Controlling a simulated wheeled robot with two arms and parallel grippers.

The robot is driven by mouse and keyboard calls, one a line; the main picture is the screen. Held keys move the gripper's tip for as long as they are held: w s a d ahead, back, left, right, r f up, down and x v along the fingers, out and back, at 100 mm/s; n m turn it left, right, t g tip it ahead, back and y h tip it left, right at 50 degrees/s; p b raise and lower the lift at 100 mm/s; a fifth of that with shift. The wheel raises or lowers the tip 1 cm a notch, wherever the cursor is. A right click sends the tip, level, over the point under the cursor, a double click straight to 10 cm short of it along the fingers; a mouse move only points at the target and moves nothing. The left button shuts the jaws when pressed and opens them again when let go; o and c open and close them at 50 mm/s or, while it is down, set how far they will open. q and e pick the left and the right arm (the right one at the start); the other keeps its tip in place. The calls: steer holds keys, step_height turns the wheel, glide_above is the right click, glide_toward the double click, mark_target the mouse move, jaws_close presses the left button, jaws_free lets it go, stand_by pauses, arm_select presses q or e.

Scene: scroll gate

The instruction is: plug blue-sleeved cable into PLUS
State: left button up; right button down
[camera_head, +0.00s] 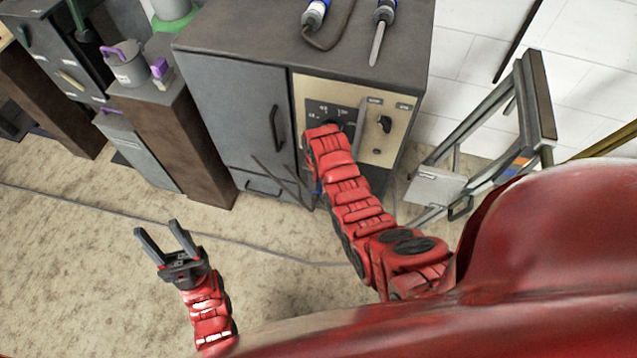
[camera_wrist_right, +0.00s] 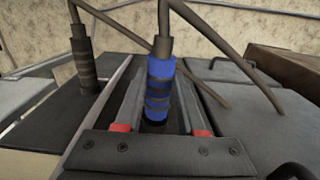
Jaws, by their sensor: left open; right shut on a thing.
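The blue-sleeved cable (camera_wrist_right: 160,85) stands between the fingers of my right gripper (camera_wrist_right: 157,100) in the right wrist view. The gripper is shut on its sleeve, and the grey lead bends up and away to the right. The plug's lower end is hidden by the gripper, so I cannot tell if it sits in a socket. In the head view my right wrist covers part of the dark socket plate (camera_head: 318,109) on the cabinet's beige panel (camera_head: 389,150). The plate's small markings are unreadable, so I cannot pick out PLUS. My left gripper (camera_head: 158,230) is open and empty above the floor.
A second, dark-sleeved plug (camera_wrist_right: 83,66) stands left of the blue one. A black knob (camera_head: 384,124) is on the panel. The grey cabinet (camera_head: 235,125) carries tools on top. A metal frame (camera_head: 535,100) stands at right.

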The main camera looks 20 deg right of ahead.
steer(key=shift+w+d, duration=0.1)
steer(key=shift+w, duration=0.1)
stand_by(0.5)
steer(key=shift+c, duration=1.8)
jaws_free()
steer(key=o, duration=0.4)
steer(key=shift+c, duration=0.2)
step_height(320, 180, up, 9)
steer(key=shift+f, duration=0.1)
step_height(320, 180, up, 9)
steer(key=p, duration=0.7)
steer(key=shift+f+p, duration=0.15)
steer(key=shift+p, duration=0.25)
